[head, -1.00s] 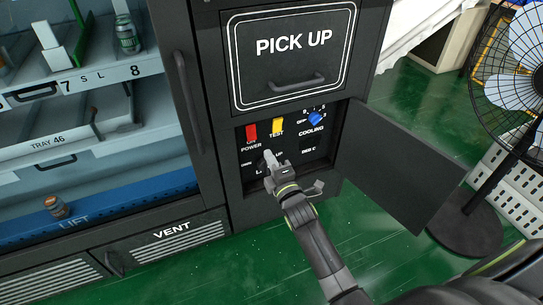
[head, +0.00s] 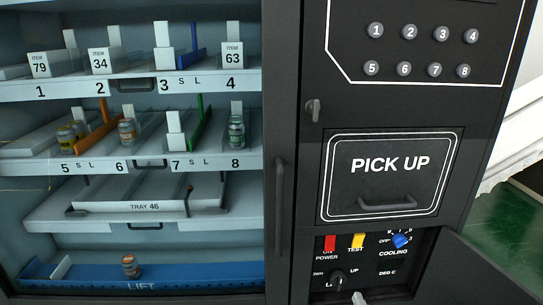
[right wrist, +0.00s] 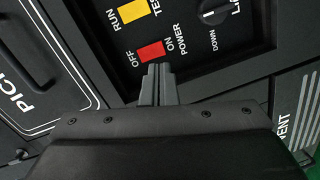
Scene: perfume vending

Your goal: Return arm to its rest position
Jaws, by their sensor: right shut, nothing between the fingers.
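My right gripper (right wrist: 160,70) is shut and empty in the right wrist view. Its fingertips point at the control panel, beside the red power switch (right wrist: 150,52); I cannot tell the gap to the panel. In the head view only the tip of this gripper (head: 358,298) shows at the bottom edge, below the panel's knobs. The rest of my right arm is out of the head view. My left gripper is in neither view.
The small panel door (head: 478,272) hangs open at the lower right. The black lift knob (head: 337,280) and blue cooling knob (head: 401,241) stick out. The vending cabinet's pick-up hatch (head: 390,175) is shut. A small bottle (head: 130,266) stands on the blue lift tray (head: 200,272).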

